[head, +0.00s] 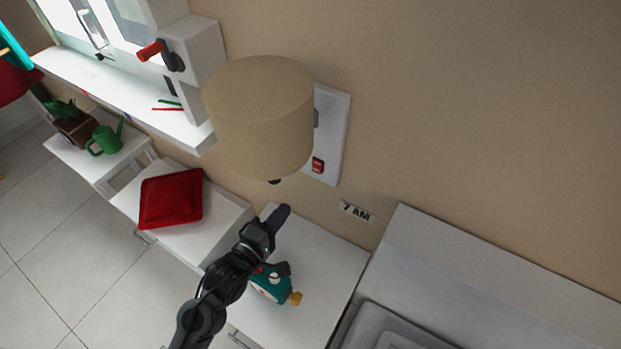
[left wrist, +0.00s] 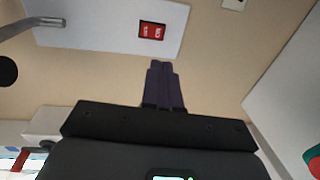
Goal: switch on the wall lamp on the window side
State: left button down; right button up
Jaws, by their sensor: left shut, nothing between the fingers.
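The wall lamp (head: 260,118) has a tan cylindrical shade and a white wall plate (head: 332,125) at the window side. A red rocker switch (head: 318,165) sits low on the plate. It also shows as a red switch in the left wrist view (left wrist: 152,31), a little beyond my fingertips. My left gripper (head: 284,211) is shut and empty, below the lamp and pointing up toward the wall. Its closed purple fingers also show in the left wrist view (left wrist: 159,68), apart from the switch. My right gripper is not in view.
Under my left arm, a white nightstand (head: 330,262) holds a teal clock-like object (head: 270,289). A red cushion (head: 171,198) lies on a white surface to the left. A green watering can (head: 106,138) stands by the window.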

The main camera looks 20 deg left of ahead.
aim_at(317, 172)
pick_arm(q)
jog(key=shift+w, duration=0.1)
jog(key=b+x, duration=0.2)
jog(key=x, duration=1.1)
jog(key=shift+w+f, duration=0.1)
jog(key=shift+w, duration=0.3)
jog(key=shift+d, duration=0.1)
